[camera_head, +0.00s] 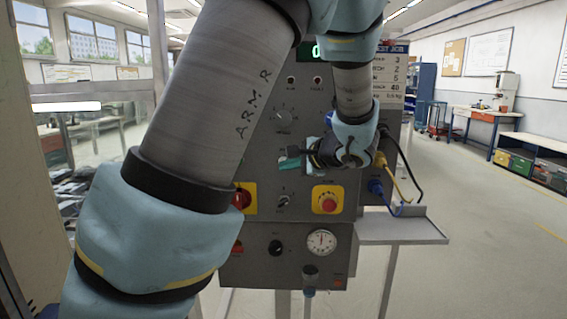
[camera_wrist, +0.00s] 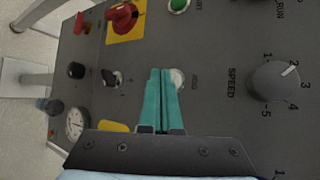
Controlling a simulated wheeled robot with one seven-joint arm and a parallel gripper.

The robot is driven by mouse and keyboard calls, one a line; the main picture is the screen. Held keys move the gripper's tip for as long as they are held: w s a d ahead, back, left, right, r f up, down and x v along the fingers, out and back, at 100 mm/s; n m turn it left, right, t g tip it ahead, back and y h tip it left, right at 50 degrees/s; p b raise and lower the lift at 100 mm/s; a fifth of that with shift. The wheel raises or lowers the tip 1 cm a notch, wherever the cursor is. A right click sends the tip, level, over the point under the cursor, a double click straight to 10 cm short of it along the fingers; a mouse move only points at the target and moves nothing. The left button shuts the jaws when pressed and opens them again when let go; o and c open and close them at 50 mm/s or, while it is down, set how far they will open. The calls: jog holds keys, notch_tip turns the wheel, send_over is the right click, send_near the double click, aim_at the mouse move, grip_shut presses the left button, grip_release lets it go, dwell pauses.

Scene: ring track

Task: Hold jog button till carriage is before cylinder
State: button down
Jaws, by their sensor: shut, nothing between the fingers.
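The jog button (camera_wrist: 179,78) is a pale round button on the grey control panel, beside a small label in the wrist view. My gripper (camera_wrist: 160,74) has teal fingers, shut together and empty, with their tips at the button's edge. I cannot tell whether they press it. In the head view my gripper (camera_head: 290,160) points left across the panel front, and the button cannot be made out there. Neither the carriage nor the cylinder can be made out in either view.
The control panel (camera_head: 262,150) carries a speed knob (camera_wrist: 277,81), a red rotary switch (camera_wrist: 123,17), a green button (camera_wrist: 179,4) and a red mushroom button (camera_head: 328,203). A gauge (camera_head: 321,243) sits below. A grey shelf (camera_head: 400,232) and cables stand right; open floor lies beyond.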

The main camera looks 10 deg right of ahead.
jog(key=shift+w+d, duration=0.1)
jog(key=shift+w, duration=0.35)
